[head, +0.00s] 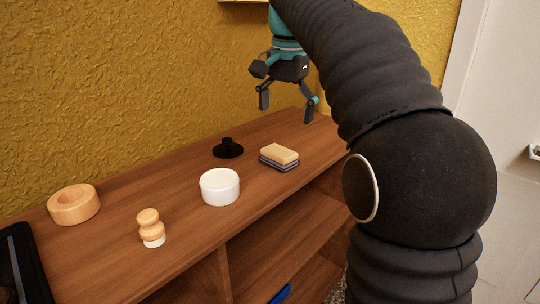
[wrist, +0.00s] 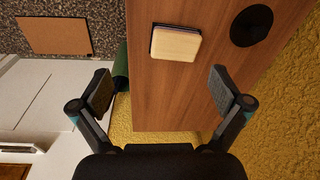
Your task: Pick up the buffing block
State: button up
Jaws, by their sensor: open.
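The buffing block appears to be the pale yellow block with a dark purple-grey base (head: 279,157), lying flat on the wooden shelf top (head: 190,170). In the wrist view the block (wrist: 175,44) shows from above, ahead of my fingers and between their lines. My gripper (head: 287,108) is open and empty, above the far right end of the shelf top. It is higher than the block and apart from it. In the wrist view both fingers (wrist: 161,90) are spread wide with nothing between them.
A black knobbed object (head: 228,149) and a white round bowl (head: 220,187) stand near the block. A wooden knobbed piece (head: 150,228), a wooden ring-like bowl (head: 74,204) and a dark tray (head: 25,265) are further left. The yellow wall (head: 120,80) runs behind the shelf.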

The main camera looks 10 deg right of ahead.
jog(key=m+g, duration=0.1)
jog(key=m, duration=0.1)
send_over(279, 150)
jog(key=s, duration=0.1)
jog(key=f+b, duration=0.1)
jog(key=f, duration=0.3)
jog(key=f+b, duration=0.2)
jog(key=f, duration=0.3)
jog(key=f+b, duration=0.2)
jog(key=f, duration=0.2)
jog(key=shift+w+f, duration=0.15)
jog(key=shift+w, duration=0.25)
jog(key=shift+c, duration=0.3)
jog(key=c, duration=0.8)
